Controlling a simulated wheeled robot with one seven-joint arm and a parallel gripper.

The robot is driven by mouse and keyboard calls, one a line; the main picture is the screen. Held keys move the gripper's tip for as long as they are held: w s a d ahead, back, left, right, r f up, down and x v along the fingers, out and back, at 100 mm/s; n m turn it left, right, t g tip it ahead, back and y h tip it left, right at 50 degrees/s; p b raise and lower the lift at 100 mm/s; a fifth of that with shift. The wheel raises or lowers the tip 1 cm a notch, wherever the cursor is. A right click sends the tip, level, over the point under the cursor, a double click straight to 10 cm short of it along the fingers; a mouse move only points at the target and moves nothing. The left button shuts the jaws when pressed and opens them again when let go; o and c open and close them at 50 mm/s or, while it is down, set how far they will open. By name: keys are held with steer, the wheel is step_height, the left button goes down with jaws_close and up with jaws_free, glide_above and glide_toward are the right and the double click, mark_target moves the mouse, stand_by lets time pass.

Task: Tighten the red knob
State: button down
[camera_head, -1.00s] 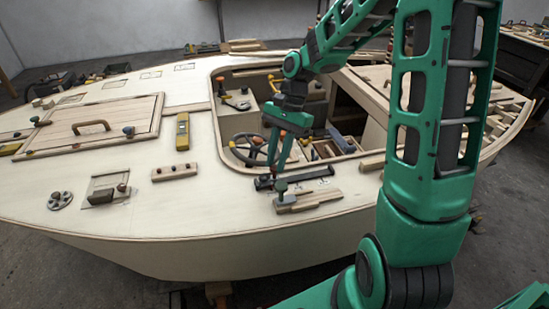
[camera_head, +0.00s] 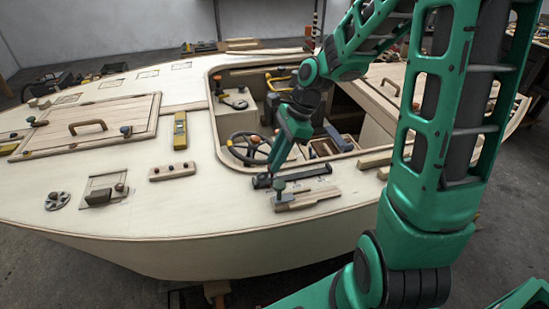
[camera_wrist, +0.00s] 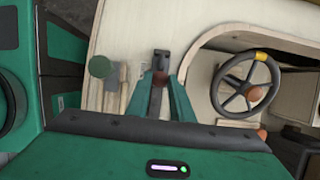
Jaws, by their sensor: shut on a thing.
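In the head view my gripper (camera_head: 271,172) points down at the black bar (camera_head: 312,172) on the deck beside the cockpit opening. There the fingers hide the knob. How far the knob is screwed in cannot be seen.
A green knob (camera_head: 280,186) on a wooden block stands close in front of my gripper. The steering wheel (camera_head: 248,147) is in the cockpit behind it. A yellow level (camera_head: 180,130) and a wooden strip with knobs (camera_head: 172,172) lie to the left on the deck.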

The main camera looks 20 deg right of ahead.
steer(key=shift+w+a+r, duration=0.1)
steer(key=shift+w+r, duration=0.05)
steer(key=shift+w, duration=0.1)
steer(key=c, duration=1.6)
jaws_free()
steer(key=shift+o, duration=0.2)
steer(key=shift+s, duration=0.1)
steer(key=v, duration=1)
steer(key=shift+r, duration=0.2)
steer(key=shift+s, duration=0.1)
